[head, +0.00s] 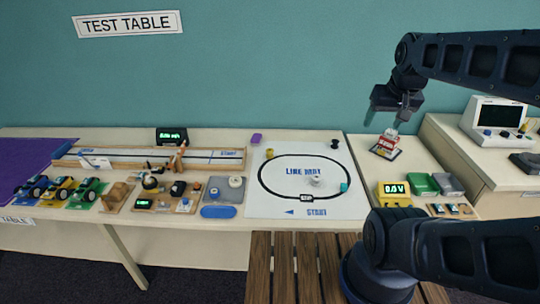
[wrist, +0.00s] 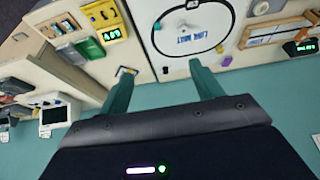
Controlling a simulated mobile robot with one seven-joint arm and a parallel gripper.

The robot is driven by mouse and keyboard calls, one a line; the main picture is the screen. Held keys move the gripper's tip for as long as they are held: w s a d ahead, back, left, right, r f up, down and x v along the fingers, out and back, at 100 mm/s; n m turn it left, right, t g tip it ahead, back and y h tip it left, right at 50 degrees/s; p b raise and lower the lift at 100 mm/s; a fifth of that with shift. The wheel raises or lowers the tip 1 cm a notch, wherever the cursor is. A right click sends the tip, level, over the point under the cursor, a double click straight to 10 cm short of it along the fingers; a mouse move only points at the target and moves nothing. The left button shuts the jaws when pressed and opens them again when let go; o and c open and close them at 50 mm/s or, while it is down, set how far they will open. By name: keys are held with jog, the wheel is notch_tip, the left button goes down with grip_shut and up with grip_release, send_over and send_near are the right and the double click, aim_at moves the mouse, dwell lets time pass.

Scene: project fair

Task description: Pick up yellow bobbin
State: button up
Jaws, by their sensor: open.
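The yellow bobbin (head: 269,153) stands near the upper left corner of the white line mat (head: 262,203), outside the black oval. In the wrist view the yellow bobbin (wrist: 219,48) is small, to the right of the right fingertip. My gripper (head: 383,122) is raised above the back of the table, well to the right of the bobbin. In the wrist view my gripper (wrist: 162,69) shows two green fingers spread apart with nothing held between them.
A black spool-like piece (head: 334,143), a white piece (head: 315,181) and a teal piece (head: 344,187) are on the mat. A purple block (head: 256,138) lies behind it. A red and white item (head: 386,145) stands below my gripper. A wooden track (head: 215,157) lies left.

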jog(key=w+a+r+n, duration=0.2)
jog(key=w+n, duration=0.1)
jog(key=w, duration=0.5)
jog(key=n+g, duration=0.5)
jog(key=n, duration=1.1)
send_over(270, 151)
jog(key=s, duration=0.1)
notch_tip(270, 151, down, 42)
jog(key=shift+s+a+r, duration=0.1)
jog(key=shift+w+f, duration=0.2)
jog(key=shift+f, duration=2.35)
